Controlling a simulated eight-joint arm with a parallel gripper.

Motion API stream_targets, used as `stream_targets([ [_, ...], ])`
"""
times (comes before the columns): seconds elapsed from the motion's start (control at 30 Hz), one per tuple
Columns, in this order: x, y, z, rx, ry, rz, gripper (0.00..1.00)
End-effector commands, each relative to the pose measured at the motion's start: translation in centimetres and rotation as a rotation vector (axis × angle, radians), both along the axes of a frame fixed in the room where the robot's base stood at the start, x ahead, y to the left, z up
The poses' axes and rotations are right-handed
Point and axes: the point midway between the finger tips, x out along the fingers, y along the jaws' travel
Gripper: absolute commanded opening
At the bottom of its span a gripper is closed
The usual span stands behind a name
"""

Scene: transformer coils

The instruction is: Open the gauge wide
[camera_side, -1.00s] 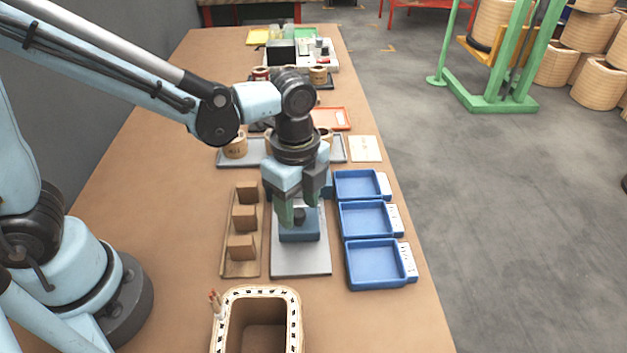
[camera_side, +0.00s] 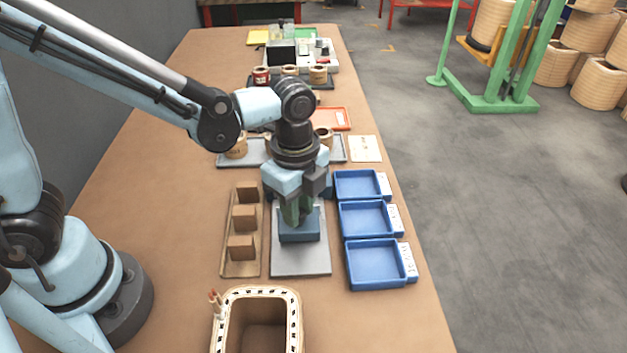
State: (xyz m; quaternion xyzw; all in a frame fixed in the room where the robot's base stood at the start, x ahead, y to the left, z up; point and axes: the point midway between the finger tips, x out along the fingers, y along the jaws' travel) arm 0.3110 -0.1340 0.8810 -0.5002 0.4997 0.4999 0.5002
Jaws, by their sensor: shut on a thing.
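The gauge (camera_side: 299,236) is a dark blue-grey block on a light grey plate (camera_side: 300,264) in the middle of the bench. My gripper (camera_side: 296,217) points straight down over it, with its green fingers close together at the top of the gauge. The fingers are shut on a part of the gauge, and they hide that part and most of the gauge's upper side. How far the gauge stands open cannot be made out.
Three blue trays (camera_side: 372,262) stand just right of the plate. A wooden rack with brown blocks (camera_side: 241,246) is on the left. A woven, open-topped coil (camera_side: 257,295) is in front. Trays with small coils (camera_side: 237,147) lie behind. Bare bench lies at the left.

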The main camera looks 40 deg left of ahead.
Motion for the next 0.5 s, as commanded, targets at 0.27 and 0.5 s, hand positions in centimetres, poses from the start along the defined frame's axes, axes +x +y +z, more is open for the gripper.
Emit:
stream_targets([
  [0.27,-2.1,-2.2,0.0,-0.001,0.001,-0.006,0.00],
  [0.5,-3.0,-3.1,0.0,-0.002,0.001,-0.001,0.00],
])
